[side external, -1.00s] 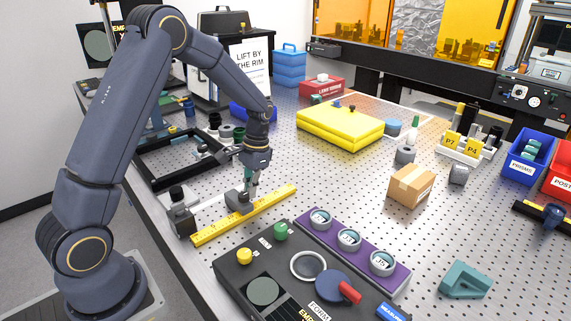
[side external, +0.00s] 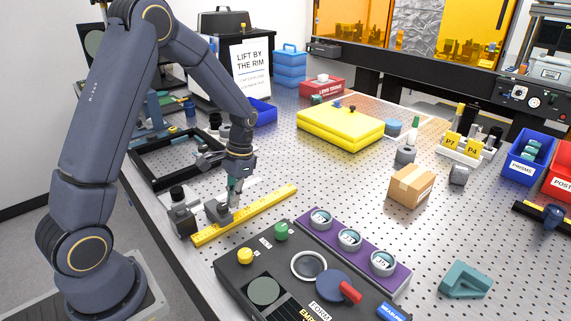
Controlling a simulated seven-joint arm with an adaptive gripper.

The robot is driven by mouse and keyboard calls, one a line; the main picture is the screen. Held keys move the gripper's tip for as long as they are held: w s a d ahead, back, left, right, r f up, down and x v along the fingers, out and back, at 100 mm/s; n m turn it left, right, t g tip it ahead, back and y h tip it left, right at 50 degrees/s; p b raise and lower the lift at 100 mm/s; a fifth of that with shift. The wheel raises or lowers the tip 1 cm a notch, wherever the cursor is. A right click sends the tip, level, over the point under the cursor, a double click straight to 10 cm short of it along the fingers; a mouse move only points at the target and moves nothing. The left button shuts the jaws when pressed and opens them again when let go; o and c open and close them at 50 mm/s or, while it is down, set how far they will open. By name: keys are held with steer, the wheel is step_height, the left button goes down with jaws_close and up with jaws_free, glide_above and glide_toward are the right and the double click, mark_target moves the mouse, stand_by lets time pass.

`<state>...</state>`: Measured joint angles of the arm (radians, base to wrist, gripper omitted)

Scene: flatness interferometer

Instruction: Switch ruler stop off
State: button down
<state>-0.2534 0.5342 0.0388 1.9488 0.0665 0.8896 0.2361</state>
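The yellow ruler (side external: 260,210) lies on the perforated table, running from lower left to upper right. A grey block-like stop (side external: 218,211) sits over the ruler's left half. My gripper (side external: 234,194) points down at the stop's right side, with its fingertips at or very near it. The fingertips are small and partly hidden, so I cannot tell whether they grip the stop. A grey block with a black knob (side external: 181,212) stands at the ruler's left end, close to the stop.
A dark control panel (side external: 300,270) with yellow and green buttons and a red-handled dial lies in front of the ruler. A black frame (side external: 175,160) lies behind. A cardboard box (side external: 410,187) stands to the right. The table between ruler and box is clear.

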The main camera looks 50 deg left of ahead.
steer(key=w, duration=0.2)
steer(key=shift+w+d, duration=0.1)
steer(key=shift+w, duration=0.25)
steer(key=v, duration=1)
steer(key=shift+d+r, duration=0.1)
steer(key=shift+r, duration=0.05)
steer(key=s+d+r+m+t, duration=0.1)
steer(key=s+d+r+t, duration=0.15)
steer(key=r, duration=0.35)
steer(key=s+d+r+t, duration=0.2)
steer(key=s+d+r, duration=0.1)
steer(key=r, duration=0.3)
steer(key=s+d+f+n+t, duration=0.1)
steer(key=s+d+t, duration=0.3)
steer(key=s, duration=0.8)
steer(key=shift+d+f, duration=0.35)
steer(key=shift+d, duration=0.25)
